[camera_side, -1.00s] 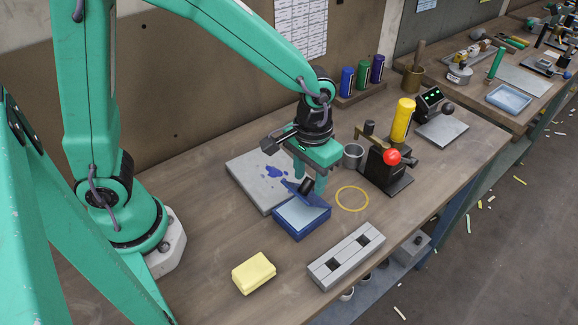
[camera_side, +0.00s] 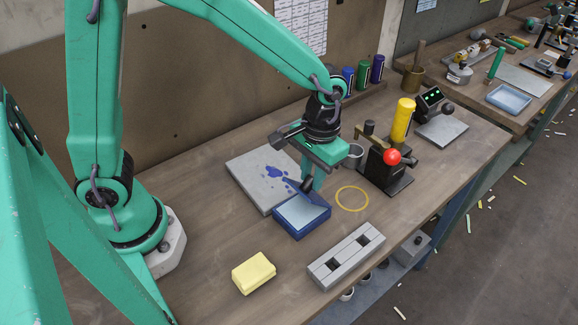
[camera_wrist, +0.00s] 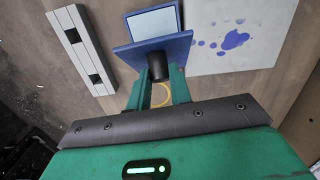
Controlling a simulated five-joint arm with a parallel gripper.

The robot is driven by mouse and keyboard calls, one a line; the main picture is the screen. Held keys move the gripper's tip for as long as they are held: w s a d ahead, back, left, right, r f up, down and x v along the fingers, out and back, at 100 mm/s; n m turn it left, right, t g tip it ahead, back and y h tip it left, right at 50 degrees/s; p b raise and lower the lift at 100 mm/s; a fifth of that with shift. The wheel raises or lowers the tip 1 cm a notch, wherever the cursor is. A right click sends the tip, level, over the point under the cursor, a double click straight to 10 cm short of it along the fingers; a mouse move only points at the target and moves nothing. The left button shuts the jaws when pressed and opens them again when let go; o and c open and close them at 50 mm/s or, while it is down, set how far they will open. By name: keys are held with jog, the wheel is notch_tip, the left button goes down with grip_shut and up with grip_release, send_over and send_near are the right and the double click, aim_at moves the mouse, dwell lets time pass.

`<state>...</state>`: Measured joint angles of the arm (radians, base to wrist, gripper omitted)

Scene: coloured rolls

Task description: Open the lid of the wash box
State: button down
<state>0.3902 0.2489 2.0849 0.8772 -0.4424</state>
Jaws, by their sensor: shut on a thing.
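The wash box (camera_side: 302,222) is a small blue box on the bench, with a pale surface showing inside. Its blue lid (camera_side: 314,199) is tilted up along the box's back side, so the box stands open at the front. My gripper (camera_side: 309,183) is above the lid and shut on its black knob. In the wrist view, the lid (camera_wrist: 140,54) lies just beyond my gripper (camera_wrist: 160,78), and the black knob (camera_wrist: 158,68) is between the fingers. The open box (camera_wrist: 153,22) shows behind the lid. The far finger is partly hidden in the side view.
A grey slab with blue stains (camera_side: 252,180) lies behind the box. A yellow block (camera_side: 254,273) and a grey slotted block (camera_side: 346,256) are in front. A black stand with a red ball (camera_side: 392,157) is right of a yellow ring mark (camera_side: 352,198) on clear bench.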

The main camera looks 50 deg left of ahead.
aim_at(316, 195)
jog(key=shift+w, duration=0.25)
jog(key=shift+r, duration=0.1)
jog(key=c, duration=1.3)
grip_release()
jog(key=shift+o, duration=0.2)
notch_tip(316, 195, up, 8)
jog(key=shift+w+d, duration=0.15)
jog(key=shift+w, duration=0.25)
